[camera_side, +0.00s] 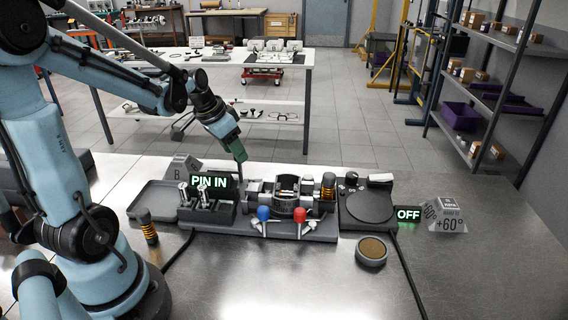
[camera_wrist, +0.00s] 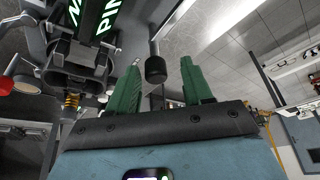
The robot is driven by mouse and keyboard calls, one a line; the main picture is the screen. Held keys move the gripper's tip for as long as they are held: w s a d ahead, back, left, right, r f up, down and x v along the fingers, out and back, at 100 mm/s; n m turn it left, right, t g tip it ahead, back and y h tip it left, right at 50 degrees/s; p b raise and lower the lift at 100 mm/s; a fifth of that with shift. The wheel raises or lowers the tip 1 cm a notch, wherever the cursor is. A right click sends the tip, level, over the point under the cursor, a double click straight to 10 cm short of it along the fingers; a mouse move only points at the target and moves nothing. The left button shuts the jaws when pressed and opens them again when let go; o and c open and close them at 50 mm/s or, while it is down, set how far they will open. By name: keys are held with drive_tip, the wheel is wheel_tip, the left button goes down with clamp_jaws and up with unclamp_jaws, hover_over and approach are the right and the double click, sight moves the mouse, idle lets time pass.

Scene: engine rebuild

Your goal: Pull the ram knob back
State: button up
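In the wrist view a black cylindrical knob (camera_wrist: 155,69) on a short grey stem shows between and beyond the two green fingers; it looks like the ram knob, though no label shows on it. My gripper (camera_wrist: 163,75) is open, with a clear gap between its fingers and nothing held. I cannot tell how close the knob is to the fingers. In the side view my gripper (camera_side: 238,153) points down behind the fixture (camera_side: 285,229), above its left part; the knob is not clearly seen there.
A grey tray (camera_side: 158,197) lies left, a dark round turntable (camera_side: 368,205) right. A round tin (camera_side: 371,251) stands in front. The front bench is mostly clear.

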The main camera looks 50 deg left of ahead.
drive_tip(key=shift+r, duration=0.1)
drive_tip(key=v, duration=1.2)
idle(0.4)
drive_tip(key=d+f+t, duration=0.1)
drive_tip(key=d+f, duration=0.2)
drive_tip(key=d, duration=0.5)
drive_tip(key=d+f+t, duration=0.1)
drive_tip(key=d+f, duration=0.3)
drive_tip(key=d, duration=0.5)
drive_tip(key=shift+s+d+t, duration=0.2)
drive_tip(key=shift+s+t, duration=0.05)
drive_tip(key=shift+t, duration=0.15)
